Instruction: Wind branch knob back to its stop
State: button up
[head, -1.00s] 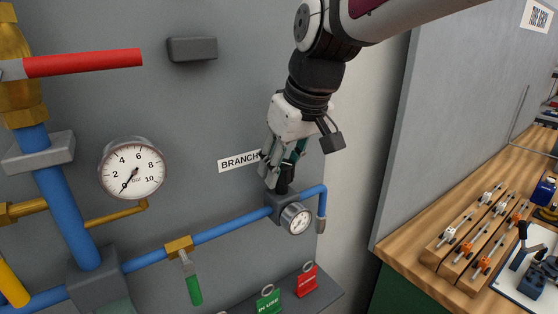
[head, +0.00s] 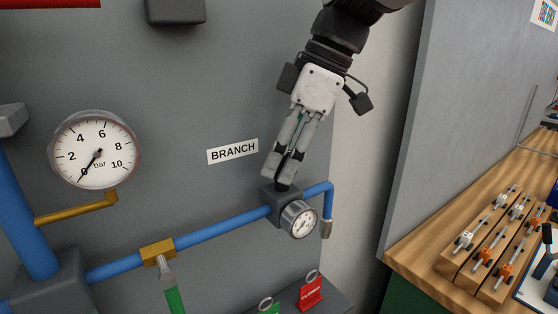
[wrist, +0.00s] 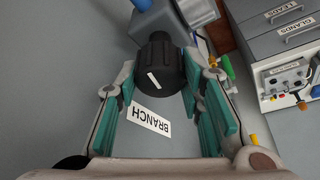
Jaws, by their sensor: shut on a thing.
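The branch knob (wrist: 157,62) is black and ribbed, with a white mark on its face. In the wrist view it sits between my two fingers. In the head view only a dark part of the knob (head: 283,184) shows on top of the grey regulator block (head: 271,205). My gripper (head: 279,170) comes down on it from above, fingers shut on the knob. A small round gauge (head: 299,219) is on the block; its reading is too small to tell. The BRANCH label (head: 233,151) is on the wall to the left.
A blue pipe (head: 222,229) runs left from the block to a brass valve with a green handle (head: 174,300). A larger gauge (head: 97,149) reads about 0 bar. A red tag (head: 311,292) stands below. A wooden bench (head: 420,262) with fittings is at right.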

jog(key=shift+n+g+b, duration=0.35)
jog(key=shift+n+g, duration=0.05)
jog(key=shift+n, duration=0.8)
jog(key=o, duration=0.8)
jog(key=shift+o, duration=0.2)
jog(key=v, duration=1.2)
jog(key=shift+w+a, duration=0.1)
